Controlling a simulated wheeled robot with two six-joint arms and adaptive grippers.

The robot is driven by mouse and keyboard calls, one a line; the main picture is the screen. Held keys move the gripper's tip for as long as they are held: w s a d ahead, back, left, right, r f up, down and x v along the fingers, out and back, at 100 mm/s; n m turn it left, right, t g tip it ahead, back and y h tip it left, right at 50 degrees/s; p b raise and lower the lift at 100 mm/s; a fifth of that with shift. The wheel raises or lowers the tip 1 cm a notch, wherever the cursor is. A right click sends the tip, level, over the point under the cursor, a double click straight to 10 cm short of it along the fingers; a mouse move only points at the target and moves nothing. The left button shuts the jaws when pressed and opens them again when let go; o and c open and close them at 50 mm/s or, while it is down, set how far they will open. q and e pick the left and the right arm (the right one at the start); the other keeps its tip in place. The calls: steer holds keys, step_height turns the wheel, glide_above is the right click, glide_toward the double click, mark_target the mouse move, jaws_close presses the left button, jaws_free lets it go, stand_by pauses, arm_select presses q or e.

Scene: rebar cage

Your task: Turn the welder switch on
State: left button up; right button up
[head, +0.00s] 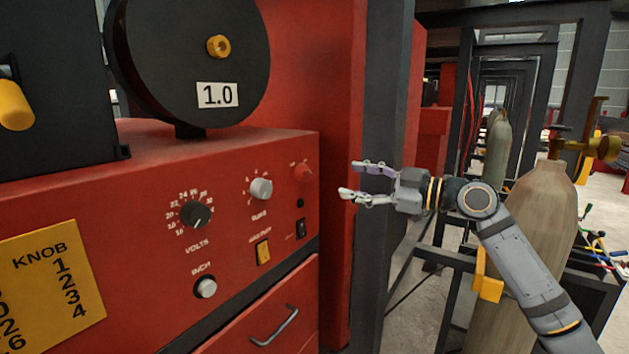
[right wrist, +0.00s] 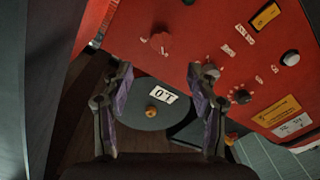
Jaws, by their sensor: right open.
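The red welder panel (head: 150,250) fills the left of the head view. A small black rocker switch (head: 301,228) sits low at its right edge; its on or off position is too small to tell. A yellow switch (head: 263,251) is left of it and also shows in the right wrist view (right wrist: 265,16). My right gripper (head: 354,179) is open and empty, right of the panel, its fingers pointing left and apart from the switches. In the right wrist view the open fingers (right wrist: 160,76) frame a red knob (right wrist: 162,43) beyond them. My left gripper is not in view.
A volts knob (head: 196,214), a grey knob (head: 261,188) and a white inch button (head: 205,287) share the panel. A black reel (head: 185,65) marked 1.0 stands on top. A dark post (head: 385,130) rises behind my right gripper. Gas cylinders (head: 540,215) stand at right.

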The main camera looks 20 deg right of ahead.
mark_target(313, 174)
steer(key=p+x, duration=0.7)
steer(key=x, duration=0.3)
steer(key=shift+w+a+f, duration=0.1)
steer(key=shift+w+a, duration=0.15)
steer(key=shift+w, duration=0.1)
steer(key=shift+c, duration=0.5)
steer(key=c, duration=1.1)
